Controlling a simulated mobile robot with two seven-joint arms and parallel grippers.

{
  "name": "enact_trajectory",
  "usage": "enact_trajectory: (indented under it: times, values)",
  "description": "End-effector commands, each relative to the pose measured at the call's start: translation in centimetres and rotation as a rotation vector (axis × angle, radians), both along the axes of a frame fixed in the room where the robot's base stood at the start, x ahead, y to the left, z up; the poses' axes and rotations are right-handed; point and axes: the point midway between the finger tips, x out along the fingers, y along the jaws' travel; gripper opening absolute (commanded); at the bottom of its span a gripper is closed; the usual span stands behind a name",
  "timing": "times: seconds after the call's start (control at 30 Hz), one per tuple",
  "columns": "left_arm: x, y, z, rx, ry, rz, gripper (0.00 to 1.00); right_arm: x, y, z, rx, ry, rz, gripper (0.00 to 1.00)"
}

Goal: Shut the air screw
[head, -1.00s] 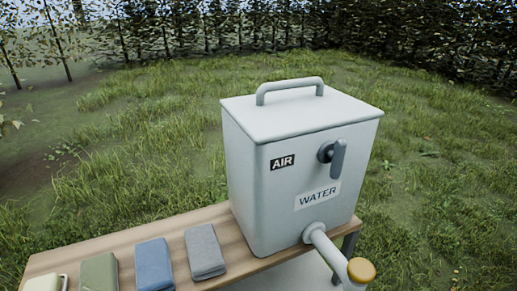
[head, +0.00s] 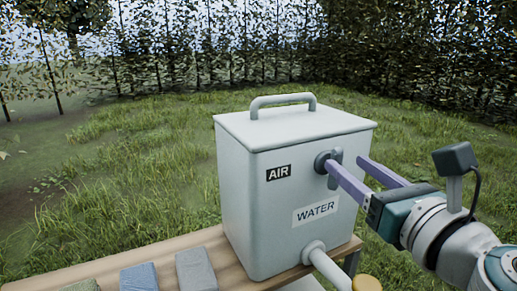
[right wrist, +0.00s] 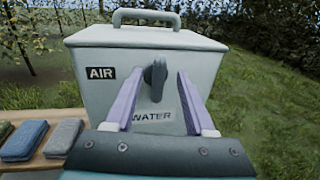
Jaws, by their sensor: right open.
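The air screw (head: 322,160) is a dark grey knob with an upright lever handle on the front of a pale grey water box (head: 250,215), right of the AIR label (head: 278,172). My right gripper (head: 346,162) comes in from the right with its two lilac fingers apart and empty. In the head view one finger overlaps the lever and the other is to its right. In the right wrist view the lever (right wrist: 157,77) shows between the fingertips (right wrist: 160,74), nearer the left one. I cannot tell whether a finger touches it. My left gripper is not in view.
The box stands on a wooden bench (head: 190,240). A spout with a yellow cap (head: 366,284) sticks out low at its front. Grass and a hedge are behind.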

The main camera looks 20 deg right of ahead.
Motion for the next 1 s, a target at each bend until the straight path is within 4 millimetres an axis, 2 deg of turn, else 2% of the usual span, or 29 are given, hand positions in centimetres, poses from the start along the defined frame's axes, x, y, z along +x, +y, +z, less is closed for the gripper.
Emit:
enact_trajectory:
  times: [0.1, 0.23, 0.6, 1.0]
  values:
    - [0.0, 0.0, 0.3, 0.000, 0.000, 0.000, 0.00, 1.7, -0.2, 0.1, 0.001, -0.002, 0.000, 0.55]
    - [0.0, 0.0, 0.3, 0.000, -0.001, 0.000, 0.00, 2.8, -0.3, 0.0, 0.001, -0.001, 0.000, 0.55]
    - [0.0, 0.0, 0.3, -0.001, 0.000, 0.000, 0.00, 3.2, -0.3, 0.0, 0.002, 0.001, 0.000, 0.53]
    - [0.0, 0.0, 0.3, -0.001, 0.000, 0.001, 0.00, 3.2, -0.3, 0.0, 0.002, 0.001, 0.000, 0.08]
